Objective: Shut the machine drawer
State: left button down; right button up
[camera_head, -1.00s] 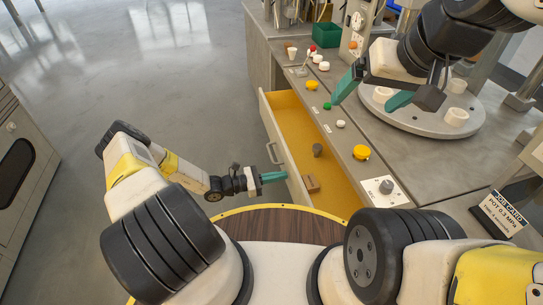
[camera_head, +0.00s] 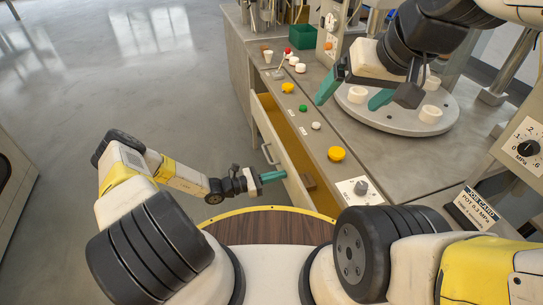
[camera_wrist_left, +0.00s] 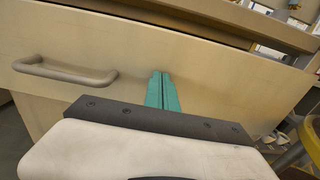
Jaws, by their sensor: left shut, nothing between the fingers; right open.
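The machine drawer (camera_head: 283,146) is partly open below the control panel, with its yellow inside showing as a narrow strip. My right gripper (camera_head: 352,94) is open and empty above the bench by the round plate.
The bench panel (camera_head: 318,137) has several buttons and a knob (camera_head: 361,187). A round plate (camera_head: 400,115) with white sockets stands on the bench. A green bin (camera_head: 288,37) is at the back. The floor at left is clear.

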pick_arm(q)
jog(key=x, duration=1.9)
jog(key=shift+d, duration=0.3)
jog(key=shift+w+d, duration=0.15)
jog(key=shift+d, duration=0.05)
jog(key=shift+r, duration=0.1)
